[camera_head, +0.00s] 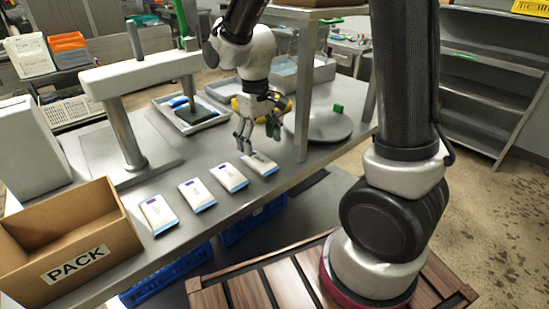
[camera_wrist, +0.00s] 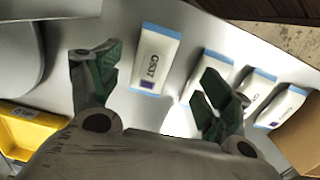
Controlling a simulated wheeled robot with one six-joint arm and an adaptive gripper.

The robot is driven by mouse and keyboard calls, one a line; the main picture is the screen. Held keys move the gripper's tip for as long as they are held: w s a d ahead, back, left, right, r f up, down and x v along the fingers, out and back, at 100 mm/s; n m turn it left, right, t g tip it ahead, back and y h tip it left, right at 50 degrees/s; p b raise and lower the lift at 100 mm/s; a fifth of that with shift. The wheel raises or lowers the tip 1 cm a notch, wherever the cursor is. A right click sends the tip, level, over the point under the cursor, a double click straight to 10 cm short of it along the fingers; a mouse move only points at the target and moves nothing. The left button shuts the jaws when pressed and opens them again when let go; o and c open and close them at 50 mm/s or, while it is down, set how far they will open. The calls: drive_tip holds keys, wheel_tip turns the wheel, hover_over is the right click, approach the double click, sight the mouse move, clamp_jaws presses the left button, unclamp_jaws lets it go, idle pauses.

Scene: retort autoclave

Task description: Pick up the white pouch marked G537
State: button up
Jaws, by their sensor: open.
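The white pouch marked G537 (camera_head: 261,164) lies flat on the steel table, at the right end of a row of white pouches with blue ends. In the wrist view the pouch (camera_wrist: 155,60) shows its G537 print and a dark purple square. My gripper (camera_head: 256,133) is above this pouch, pointing down, open and empty. In the wrist view its green-padded fingers (camera_wrist: 152,72) stand apart, with the pouch seen between them and farther off. The right finger partly covers the neighbouring pouch.
The other pouches (camera_head: 228,177) lie to the left, closely spaced. A cardboard box marked PACK (camera_head: 75,262) stands at the table's left end. A steel post (camera_head: 304,95) and a round grey plate (camera_head: 326,124) are right of my gripper. A press-like stand (camera_head: 125,135) is behind the row.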

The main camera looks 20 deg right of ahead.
sight(259, 158)
drive_tip(key=shift+w+d+r+t, duration=0.1)
drive_tip(key=shift+w+t, duration=0.2)
drive_tip(key=shift+w, duration=0.15)
drive_tip(key=f, duration=0.5)
drive_tip(key=w+f, duration=0.1)
drive_tip(key=f, duration=0.1)
drive_tip(key=shift+f, duration=0.3)
drive_tip(key=c, duration=1.1)
